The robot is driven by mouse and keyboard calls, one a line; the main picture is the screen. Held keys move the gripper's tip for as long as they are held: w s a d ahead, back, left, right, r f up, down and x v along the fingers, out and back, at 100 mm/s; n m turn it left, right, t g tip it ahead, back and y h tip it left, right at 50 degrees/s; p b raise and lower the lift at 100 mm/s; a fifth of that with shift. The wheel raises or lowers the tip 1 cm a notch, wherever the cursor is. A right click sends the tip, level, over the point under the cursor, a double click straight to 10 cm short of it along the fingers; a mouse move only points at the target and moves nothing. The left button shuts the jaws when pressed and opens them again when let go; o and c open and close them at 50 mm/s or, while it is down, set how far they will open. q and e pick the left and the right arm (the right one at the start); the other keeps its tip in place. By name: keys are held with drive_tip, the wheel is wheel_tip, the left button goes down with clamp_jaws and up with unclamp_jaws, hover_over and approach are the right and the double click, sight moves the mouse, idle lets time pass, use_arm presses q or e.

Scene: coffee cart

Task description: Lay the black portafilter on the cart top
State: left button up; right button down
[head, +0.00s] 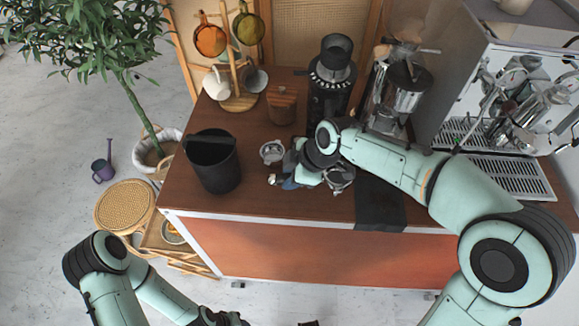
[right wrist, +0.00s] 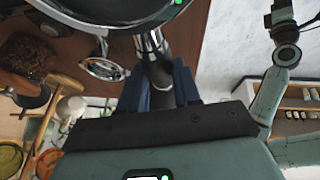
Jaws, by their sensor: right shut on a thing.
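My right gripper (head: 286,180) is low over the front middle of the cart top (head: 255,195). In the right wrist view its blue fingers (right wrist: 160,90) are shut on the dark handle of the black portafilter (right wrist: 157,75). A chrome neck runs from the handle toward a large round chrome-rimmed head at the top edge, which is cut off. In the head view the gripper hides most of the portafilter. I cannot tell whether it touches the cart top. My left gripper (head: 222,318) is at the bottom edge, away from the cart, mostly cut off.
A black bin (head: 214,170) stands left of the right gripper. Small chrome pieces (head: 272,152) (head: 340,178) lie close by. A black grinder (head: 330,85), a wooden canister (head: 281,104) and a mug tree (head: 237,90) stand behind. A black mat (head: 380,205) and espresso machine (head: 510,95) are right.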

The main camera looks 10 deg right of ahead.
drive_tip(key=shift+s+f, duration=0.15)
drive_tip(key=shift+f, duration=0.4)
use_arm(q)
drive_tip(key=shift+s+f+b, duration=0.35)
drive_tip(key=shift+f+b, duration=0.2)
drive_tip(key=shift+f, duration=0.1)
drive_tip(key=shift+s+f+b, duration=0.3)
drive_tip(key=shift+f+b, duration=0.3)
drive_tip(key=shift+f, duration=0.1)
drive_tip(key=shift+s+f+b, duration=0.35)
drive_tip(key=shift+f+b, duration=0.2)
drive_tip(key=shift+f, duration=0.1)
use_arm(e)
drive_tip(key=shift+f, duration=2.5)
unclamp_jaws()
use_arm(q)
drive_tip(key=shift+r, duration=0.1)
use_arm(e)
drive_tip(key=shift+r, duration=0.1)
drive_tip(key=shift+r+p, duration=2.05)
drive_tip(key=shift+r, duration=1.35)
use_arm(q)
drive_tip(key=r, duration=0.1)
drive_tip(key=w+r, duration=0.1)
drive_tip(key=r, duration=0.1)
drive_tip(key=w+r, duration=0.1)
drive_tip(key=shift+w+r, duration=0.15)
drive_tip(key=shift+r, duration=0.05)
use_arm(e)
drive_tip(key=shift+f, duration=0.1)
